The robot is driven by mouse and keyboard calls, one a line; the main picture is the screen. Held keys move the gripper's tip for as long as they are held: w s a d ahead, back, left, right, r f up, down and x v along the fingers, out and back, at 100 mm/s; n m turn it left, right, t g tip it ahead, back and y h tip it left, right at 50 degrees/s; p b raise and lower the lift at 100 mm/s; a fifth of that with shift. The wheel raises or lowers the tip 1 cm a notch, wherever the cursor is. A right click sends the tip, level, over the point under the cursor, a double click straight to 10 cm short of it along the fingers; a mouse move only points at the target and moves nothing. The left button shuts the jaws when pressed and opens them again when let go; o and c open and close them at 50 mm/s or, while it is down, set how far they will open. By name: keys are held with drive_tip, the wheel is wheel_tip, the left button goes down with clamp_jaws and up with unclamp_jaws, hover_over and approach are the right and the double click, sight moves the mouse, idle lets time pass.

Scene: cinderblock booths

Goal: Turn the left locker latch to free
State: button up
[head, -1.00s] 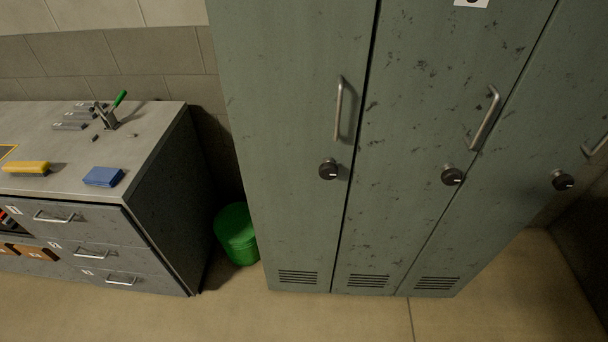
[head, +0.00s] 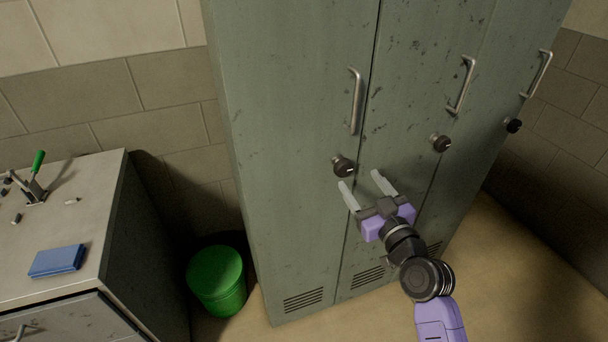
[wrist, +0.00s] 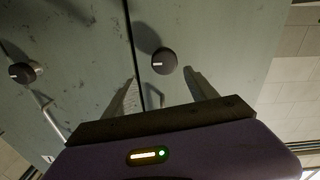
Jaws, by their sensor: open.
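The left locker latch (head: 344,167) is a round dark knob with a short white mark, below the handle of the left locker door (head: 290,150). Its mark looks about level. My gripper (head: 361,180) is open, its two pale fingers pointing at the door just below and right of the knob in the head view. In the wrist view, which is upside down, the knob (wrist: 163,62) lies between the finger lines, beyond the tips. The fingers look apart from it, and nothing is between them.
The middle latch (head: 440,143) and right latch (head: 513,126) sit on the neighbouring doors. The left door's bar handle (head: 355,100) juts out above its latch. A green bin (head: 217,279) and a workbench (head: 85,210) stand to the left.

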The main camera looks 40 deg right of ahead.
sight(346, 170)
drive_tip(key=shift+n+y, duration=0.3)
drive_tip(key=shift+n, duration=0.3)
drive_tip(key=x, duration=0.2)
drive_tip(key=p+x, duration=0.1)
drive_tip(key=x, duration=0.2)
drive_tip(key=p+x, duration=0.1)
drive_tip(key=x, duration=0.1)
drive_tip(key=shift+w+a+f, duration=0.2)
drive_tip(key=shift+w+f, duration=0.2)
drive_tip(key=shift+w, duration=0.1)
drive_tip(key=shift+c, duration=0.3)
drive_tip(key=c, duration=1.3)
